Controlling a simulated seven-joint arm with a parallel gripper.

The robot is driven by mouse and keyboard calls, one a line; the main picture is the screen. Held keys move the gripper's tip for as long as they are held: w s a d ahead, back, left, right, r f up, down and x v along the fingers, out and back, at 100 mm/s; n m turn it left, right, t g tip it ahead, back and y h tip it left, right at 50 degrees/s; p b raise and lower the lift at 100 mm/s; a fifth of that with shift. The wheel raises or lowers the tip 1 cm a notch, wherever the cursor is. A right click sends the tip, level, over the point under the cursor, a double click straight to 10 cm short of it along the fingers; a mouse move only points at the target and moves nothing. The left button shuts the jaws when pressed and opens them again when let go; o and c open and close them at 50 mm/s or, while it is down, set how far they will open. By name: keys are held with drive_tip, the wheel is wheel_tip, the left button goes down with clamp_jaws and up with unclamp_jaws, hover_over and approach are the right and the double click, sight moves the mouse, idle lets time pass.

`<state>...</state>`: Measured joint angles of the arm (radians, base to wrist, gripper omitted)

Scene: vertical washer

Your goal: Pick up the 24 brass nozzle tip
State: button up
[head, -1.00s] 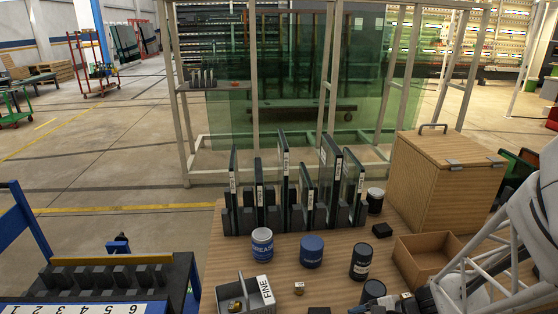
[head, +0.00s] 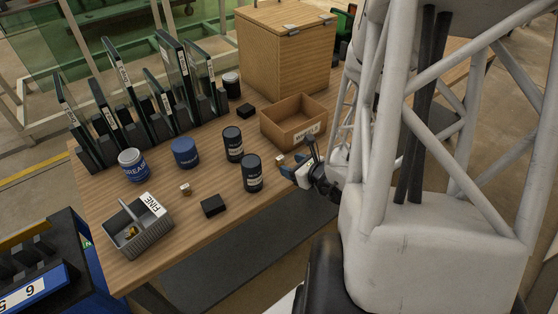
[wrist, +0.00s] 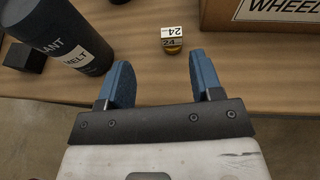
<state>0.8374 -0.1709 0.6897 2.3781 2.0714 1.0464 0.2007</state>
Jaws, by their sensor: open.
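The 24 brass nozzle tip (wrist: 173,48) stands on the wooden table, with a white block marked "24" on it. In the wrist view it is just beyond my fingertips and between their lines, apart from both. In the head view it shows as a small pale piece (head: 281,160) near the table's front edge, left of my gripper. My gripper (wrist: 161,70) is open and empty, with blue fingers pointing toward the nozzle. In the head view my gripper (head: 294,172) is at the table's front edge, partly hidden by its own wrist.
Another small tagged piece (head: 186,189) and a grey FINE caddy (head: 139,232) are farther left. Upright panels (head: 172,65) stand at the back.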

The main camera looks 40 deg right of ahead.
sight(281, 158)
drive_tip(key=shift+w+d+m+h, duration=0.1)
drive_tip(key=shift+d+m+h, duration=0.2)
drive_tip(key=shift+d+m, duration=0.25)
drive_tip(key=shift+w, duration=0.1)
drive_tip(key=shift+x, duration=1.2)
drive_tip(key=shift+w+f, duration=0.1)
drive_tip(key=shift+x, duration=2.45)
drive_tip(key=c, duration=1)
